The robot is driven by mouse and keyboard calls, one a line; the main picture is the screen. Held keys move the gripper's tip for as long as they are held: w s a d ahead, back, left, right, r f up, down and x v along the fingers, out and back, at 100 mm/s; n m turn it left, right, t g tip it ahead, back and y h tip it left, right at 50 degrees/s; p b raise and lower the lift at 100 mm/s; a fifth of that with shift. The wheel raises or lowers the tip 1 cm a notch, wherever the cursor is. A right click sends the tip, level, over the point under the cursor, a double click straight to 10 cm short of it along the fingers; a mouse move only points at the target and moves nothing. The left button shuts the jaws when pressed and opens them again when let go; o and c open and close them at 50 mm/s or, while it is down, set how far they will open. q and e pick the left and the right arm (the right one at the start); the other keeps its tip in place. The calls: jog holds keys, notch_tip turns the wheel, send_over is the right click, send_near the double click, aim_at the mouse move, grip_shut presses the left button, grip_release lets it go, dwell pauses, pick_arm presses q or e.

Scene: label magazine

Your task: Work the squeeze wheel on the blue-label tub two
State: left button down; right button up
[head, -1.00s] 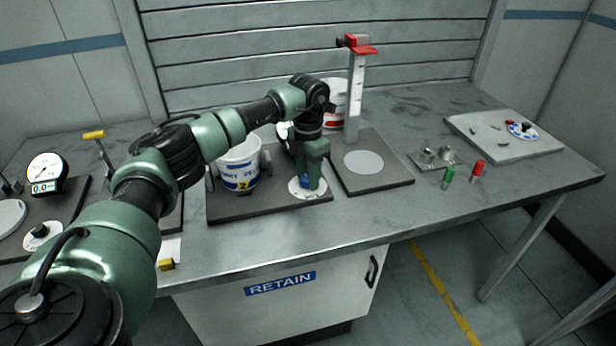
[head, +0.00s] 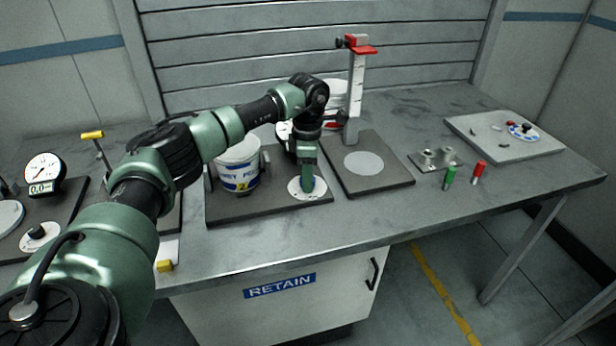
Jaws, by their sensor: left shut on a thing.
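The white tub with a blue label and a yellow 2 (head: 239,172) stands upright on a dark base plate (head: 262,210). To its right on the same plate is a white round dial (head: 296,192), which I take for the squeeze wheel's face. My left gripper (head: 307,188) points down onto this dial, shut on the wheel's knob. The fingers hide the knob. Part of the tub's right side is close behind my wrist. My right gripper is not in view.
A stand with a red top (head: 354,84) rises from a second dark plate (head: 385,181) to the right. A green cylinder (head: 449,178) and a red cylinder (head: 478,172) stand further right. A gauge (head: 43,173) is at the left.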

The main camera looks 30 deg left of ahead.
pick_arm(q)
jog(key=shift+w+r, duration=0.1)
dwell(0.4)
jog(key=c, duration=0.9)
grip_release()
jog(key=shift+a, duration=0.1)
notch_tip(320, 180, up, 8)
jog(key=shift+f+b, duration=0.15)
jog(key=shift+b, duration=0.55)
